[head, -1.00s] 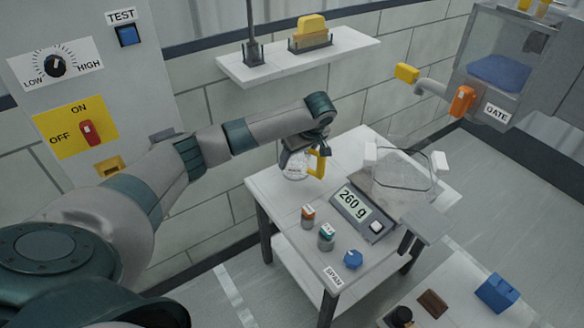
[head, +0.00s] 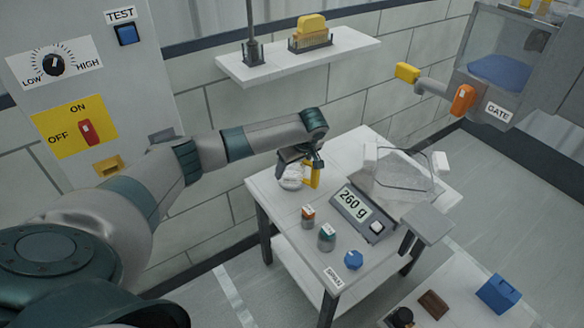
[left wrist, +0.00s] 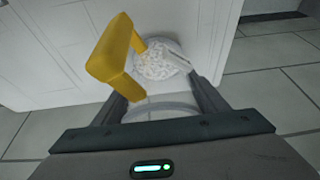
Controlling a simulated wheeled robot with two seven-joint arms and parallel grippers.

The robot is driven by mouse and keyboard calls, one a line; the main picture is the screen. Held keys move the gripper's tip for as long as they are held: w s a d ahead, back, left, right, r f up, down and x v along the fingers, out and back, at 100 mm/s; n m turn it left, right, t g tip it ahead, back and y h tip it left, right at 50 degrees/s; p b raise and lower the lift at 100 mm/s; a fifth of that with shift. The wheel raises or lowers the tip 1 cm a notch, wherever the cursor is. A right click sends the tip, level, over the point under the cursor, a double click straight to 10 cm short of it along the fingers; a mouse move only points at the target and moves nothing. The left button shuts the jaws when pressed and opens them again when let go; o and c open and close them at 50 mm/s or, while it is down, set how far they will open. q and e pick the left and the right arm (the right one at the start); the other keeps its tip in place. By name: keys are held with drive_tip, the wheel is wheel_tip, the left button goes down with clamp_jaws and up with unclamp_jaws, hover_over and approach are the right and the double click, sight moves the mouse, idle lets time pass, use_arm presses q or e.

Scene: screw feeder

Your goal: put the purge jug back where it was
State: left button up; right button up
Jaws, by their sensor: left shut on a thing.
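The purge jug (head: 291,179) is a clear vessel with a yellow handle and pale pellets inside. It is at the back left of the small white table (head: 283,209). I cannot tell whether its base touches the top. My left gripper (head: 295,160) reaches down from above and is shut on the jug. In the left wrist view the jug (left wrist: 163,62) shows between and beyond the fingers, with its yellow handle (left wrist: 112,52) at the left. My right gripper is not in view.
A scale (head: 356,207) reading 260 g carries a clear container (head: 400,178) right of the jug. Two small pots (head: 326,237) and a blue knob-like piece (head: 353,260) sit along the front. A wall shelf (head: 290,62) hangs behind.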

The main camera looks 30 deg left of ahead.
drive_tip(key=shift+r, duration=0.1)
use_arm(q)
drive_tip(key=o, duration=1.5)
drive_tip(key=shift+f, duration=0.1)
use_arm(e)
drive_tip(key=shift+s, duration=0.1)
use_arm(q)
drive_tip(key=shift+d+r, duration=0.25)
drive_tip(key=shift+r, duration=0.4)
drive_tip(key=p+v, duration=0.1)
drive_tip(key=v, duration=0.8)
drive_tip(key=shift+s+d+r, duration=0.1)
drive_tip(key=shift+v, duration=0.8)
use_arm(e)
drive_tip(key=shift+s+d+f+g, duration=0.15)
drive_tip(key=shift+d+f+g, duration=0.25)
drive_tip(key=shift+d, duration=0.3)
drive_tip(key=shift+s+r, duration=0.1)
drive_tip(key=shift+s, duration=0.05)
